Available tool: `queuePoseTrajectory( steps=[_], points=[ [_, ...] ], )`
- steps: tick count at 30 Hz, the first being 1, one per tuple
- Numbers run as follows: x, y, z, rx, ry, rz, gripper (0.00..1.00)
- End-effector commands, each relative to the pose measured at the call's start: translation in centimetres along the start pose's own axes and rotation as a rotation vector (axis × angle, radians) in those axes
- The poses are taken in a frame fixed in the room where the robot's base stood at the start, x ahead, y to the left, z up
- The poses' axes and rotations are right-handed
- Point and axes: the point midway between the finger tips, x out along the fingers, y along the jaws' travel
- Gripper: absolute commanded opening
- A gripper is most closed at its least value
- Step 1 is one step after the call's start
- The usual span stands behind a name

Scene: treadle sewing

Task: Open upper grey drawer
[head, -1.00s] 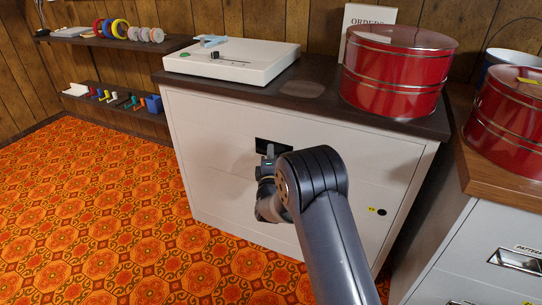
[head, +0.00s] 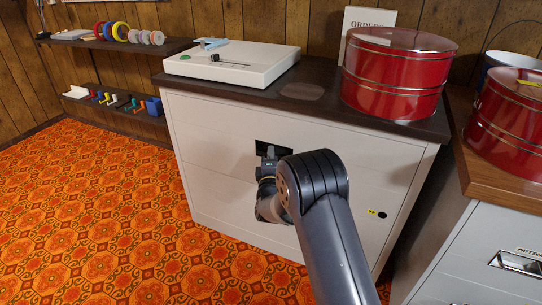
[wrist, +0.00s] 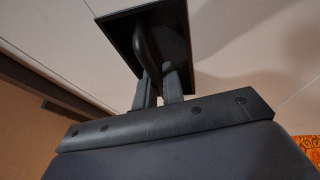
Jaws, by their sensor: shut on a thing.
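A pale grey-white cabinet front (head: 215,130) stands ahead of me, with thin seams between its panels. A black recessed plate (head: 261,147) sits in its upper part. In the wrist view, a dark curved handle (wrist: 147,45) crosses this black recess (wrist: 176,30). My gripper (head: 270,153) reaches the recess, and in the wrist view its fingers (wrist: 160,78) are shut on the handle. The drawer front around the recess looks flush with the cabinet. My arm and gripper hide part of the recess in the head view.
A white box (head: 235,65) and a large red tin (head: 392,85) stand on the dark cabinet top. At right, another red tin (head: 508,115) stands above grey drawers (head: 490,260). Wall shelves (head: 120,42) hang at left. The patterned floor at front left is clear.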

Motion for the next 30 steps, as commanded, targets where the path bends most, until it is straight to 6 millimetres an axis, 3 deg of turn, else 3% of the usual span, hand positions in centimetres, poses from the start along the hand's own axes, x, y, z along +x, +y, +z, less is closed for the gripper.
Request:
queuePoseTrajectory(
  steps=[8, 14, 30],
  points=[
    [-0.7, 0.1, -0.4, 0.000, 0.002, -0.002, 0.00],
    [-3.4, 0.6, -1.6, -0.001, 0.004, -0.004, 0.00],
    [-16.5, 3.3, -7.0, -0.003, 0.008, -0.004, 0.00]
  ],
)
